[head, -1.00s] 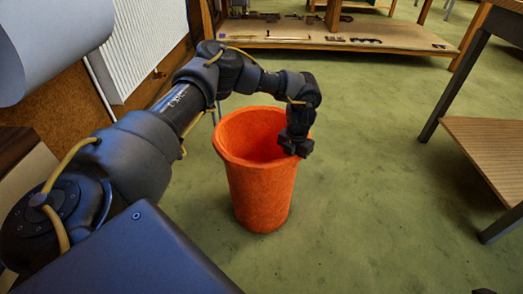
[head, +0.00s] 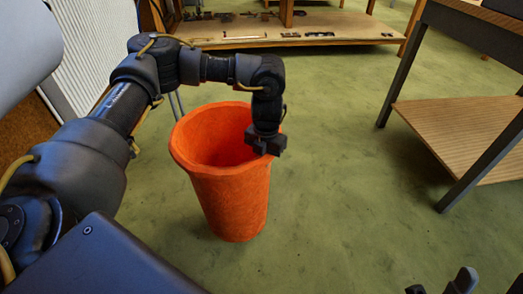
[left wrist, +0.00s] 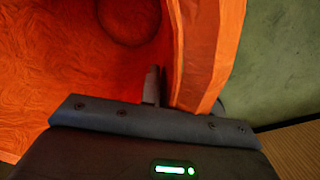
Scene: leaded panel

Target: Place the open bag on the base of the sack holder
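The orange bag (head: 234,205) stands upright on the green floor in the head view, its round mouth open at the top. My left gripper (head: 265,149) is at the right side of its rim. In the left wrist view, the fingers of my left gripper (left wrist: 188,103) sit on either side of the bag's orange wall (left wrist: 205,45), which fills the space between them. The bag's inner bottom shows at upper left there. The tips of my right gripper (head: 442,285) show at the bottom right edge, apart and empty. I cannot clearly make out the sack holder.
Thin grey legs (head: 175,104) show behind the bag, mostly hidden by it and my arm. A bench with a wooden lower shelf (head: 450,128) stands at right. A low wooden shelf (head: 300,36) with small parts lies at the back. Floor between bag and bench is clear.

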